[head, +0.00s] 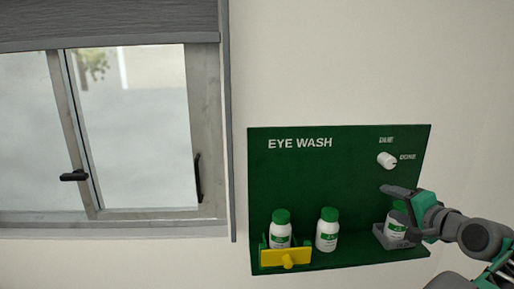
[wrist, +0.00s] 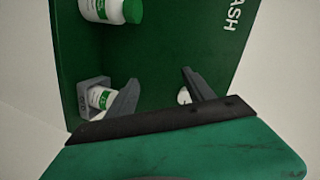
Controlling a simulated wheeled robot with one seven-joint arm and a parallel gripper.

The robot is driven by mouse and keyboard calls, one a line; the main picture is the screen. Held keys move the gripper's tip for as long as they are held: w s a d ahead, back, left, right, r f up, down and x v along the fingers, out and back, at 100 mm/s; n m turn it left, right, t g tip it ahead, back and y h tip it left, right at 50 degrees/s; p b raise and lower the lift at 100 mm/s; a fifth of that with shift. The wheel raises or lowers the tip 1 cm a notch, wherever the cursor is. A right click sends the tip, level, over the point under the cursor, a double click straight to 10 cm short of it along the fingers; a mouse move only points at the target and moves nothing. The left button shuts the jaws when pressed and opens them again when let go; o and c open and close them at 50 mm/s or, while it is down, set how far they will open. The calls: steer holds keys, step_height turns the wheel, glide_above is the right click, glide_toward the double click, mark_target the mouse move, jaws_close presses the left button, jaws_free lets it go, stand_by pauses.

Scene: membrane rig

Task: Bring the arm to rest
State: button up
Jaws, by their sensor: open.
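My gripper (head: 386,207) is at the right side of the green eye wash board (head: 320,180). Its fingers are apart with nothing between them, as the wrist view also shows (wrist: 158,84). In the head view it partly covers a white bottle with a green label (head: 396,228) in a grey holder (head: 381,238). In the wrist view this bottle (wrist: 101,98) stands in the holder beyond one finger. Whether a finger touches the bottle is unclear. My arm reaches in from the lower right.
A white knob (head: 387,160) sits above my gripper between the labels "DUE" and "DONE". A bottle (head: 327,230) stands mid-shelf. Another bottle (head: 281,229) stands behind a yellow latch piece (head: 286,257) at left. A window (head: 130,130) is left of the board; bare wall lies above.

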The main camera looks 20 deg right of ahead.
steer(key=w+a+f+n+g+y, duration=0.1)
steer(key=w+a+f+n+g, duration=0.2)
steer(key=a, duration=0.7)
steer(key=w+a+f+n+g+y, duration=0.1)
steer(key=w+a+f+n+g, duration=0.25)
steer(key=a, duration=0.65)
steer(key=s+a+f+n+g, duration=0.2)
steer(key=s+a+f+n, duration=0.2)
steer(key=s+a, duration=0.3)
steer(key=s+a+f+n+g, duration=0.1)
steer(key=s+a+f+n, duration=0.3)
steer(key=s+a+f, duration=0.3)
steer(key=a, duration=0.3)
steer(key=shift+s+a+g+b, duration=0.25)
steer(key=shift+g+b, duration=0.05)
steer(key=shift+g, duration=0.05)
steer(key=shift+n, duration=0.25)
